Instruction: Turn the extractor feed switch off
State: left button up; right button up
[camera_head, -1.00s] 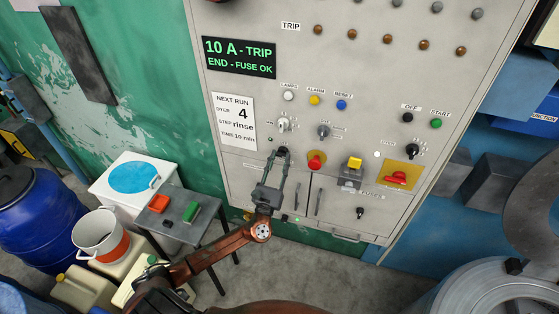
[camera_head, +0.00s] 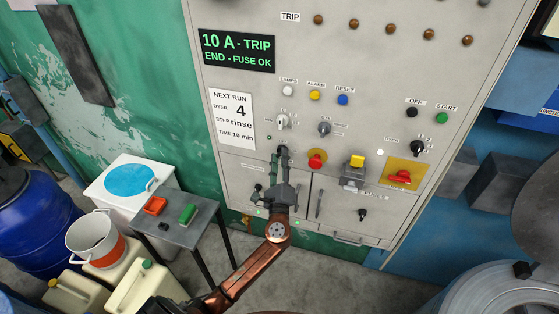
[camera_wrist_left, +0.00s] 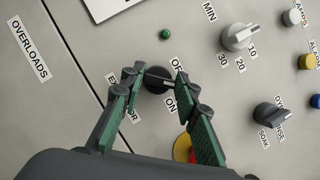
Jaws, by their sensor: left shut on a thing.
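The extractor feed switch is a black rotary knob (camera_wrist_left: 157,80) on the grey control panel, beside a partly hidden label with OFF and ON marks at its right. My left gripper (camera_wrist_left: 156,82) has its green-padded fingers on either side of the knob and is shut on it. A pale pointer line on the knob faces right, between the OFF and ON marks; its exact setting is hard to tell. In the head view my left gripper (camera_head: 281,158) is at the panel's lower left and covers most of the switch. My right gripper is not in view.
A white timer knob (camera_wrist_left: 237,37) and a grey selector (camera_wrist_left: 273,115) sit near the switch. A red button on a yellow plate (camera_head: 316,160) is just right of the gripper.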

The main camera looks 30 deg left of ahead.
pick_arm(q)
jog(key=n+g, duration=0.1)
jog(key=n, duration=0.3)
jog(key=shift+r+n+g+y+p, duration=0.15)
jog(key=shift+n+g+y+p, duration=0.15)
jog(key=shift+g+p, duration=0.1)
jog(key=shift+n+g+p, duration=0.9)
jog(key=shift+n+p, duration=0.2)
jog(key=shift+n, duration=1.2)
jog(key=o, duration=1.1)
jog(key=shift+o, duration=0.2)
